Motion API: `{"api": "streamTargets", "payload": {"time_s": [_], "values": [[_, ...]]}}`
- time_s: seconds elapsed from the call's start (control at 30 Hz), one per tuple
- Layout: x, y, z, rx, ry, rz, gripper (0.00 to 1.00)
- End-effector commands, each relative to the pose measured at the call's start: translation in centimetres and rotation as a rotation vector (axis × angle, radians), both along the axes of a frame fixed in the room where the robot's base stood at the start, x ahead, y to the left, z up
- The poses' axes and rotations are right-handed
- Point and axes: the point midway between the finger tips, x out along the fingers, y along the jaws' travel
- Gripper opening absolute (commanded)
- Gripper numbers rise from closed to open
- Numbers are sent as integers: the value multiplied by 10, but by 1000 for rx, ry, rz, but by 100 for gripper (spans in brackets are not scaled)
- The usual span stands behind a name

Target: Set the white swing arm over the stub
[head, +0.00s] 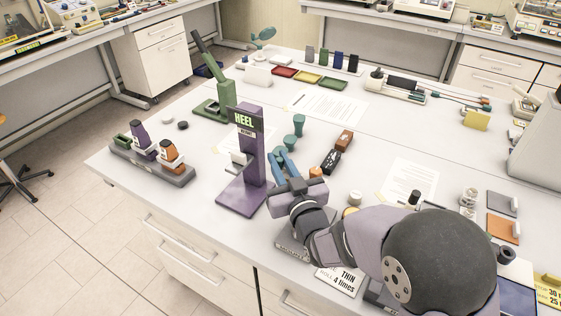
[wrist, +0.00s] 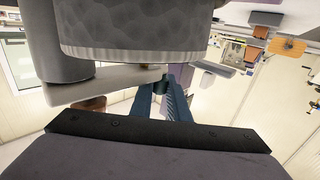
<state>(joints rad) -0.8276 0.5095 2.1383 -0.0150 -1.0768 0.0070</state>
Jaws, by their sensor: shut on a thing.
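In the wrist view a pale bar, apparently the white swing arm (wrist: 105,86), runs from a grey post (wrist: 58,45) toward my blue fingertips. My gripper (head: 279,160) has its blue fingers pointing away, just right of the purple HEEL stand (head: 252,165). The fingers (wrist: 164,90) are close together and look shut on the bar's end, though the contact is mostly hidden. A large grey cylinder with a ribbed pale rim (wrist: 140,54) fills the top of the wrist view. I cannot pick out the stub. In the head view my arm hides the area behind the gripper.
Green weights (head: 298,125) stand just beyond my gripper. Dark and brown blocks (head: 331,160) lie to its right. A paper sheet (head: 410,180) lies on open tabletop at right.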

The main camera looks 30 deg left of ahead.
Motion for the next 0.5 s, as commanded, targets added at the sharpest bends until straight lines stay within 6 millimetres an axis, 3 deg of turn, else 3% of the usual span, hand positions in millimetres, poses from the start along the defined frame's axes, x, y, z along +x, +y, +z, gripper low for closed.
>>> {"api": "streamTargets", "payload": {"time_s": [0.5], "values": [[-34,-11,0,0,-1,358,0]]}}
